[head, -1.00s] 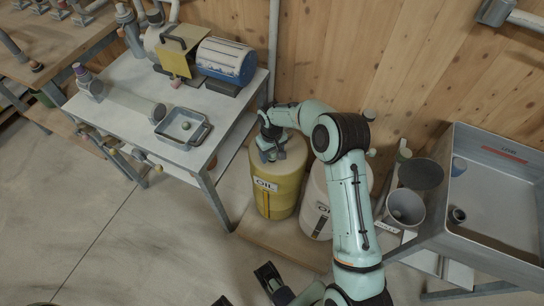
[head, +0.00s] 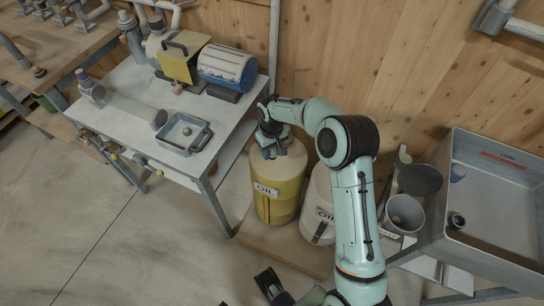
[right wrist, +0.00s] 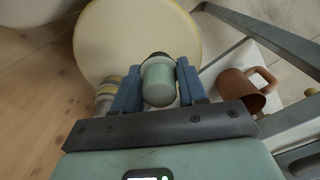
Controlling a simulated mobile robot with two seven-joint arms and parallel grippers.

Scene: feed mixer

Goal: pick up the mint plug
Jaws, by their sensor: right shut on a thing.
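The mint plug (right wrist: 158,84) is a short pale green cylinder with a dark collar at its far end. It sits between the two blue fingers of my right gripper (right wrist: 157,88), which is shut on it. In the head view the right gripper (head: 270,148) is over the left part of the yellow oil drum's top (head: 290,167). The plug is too hidden there to make out. A dark part of what seems to be my left gripper (head: 268,282) shows at the bottom edge, and its jaws are unclear.
A white oil drum (head: 317,210) stands right of the yellow one. The metal table (head: 125,78) with a small tray (head: 183,143) is at left. A grey bin (head: 490,250) is at right. A brown mug (right wrist: 240,88) shows beside the drum in the wrist view.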

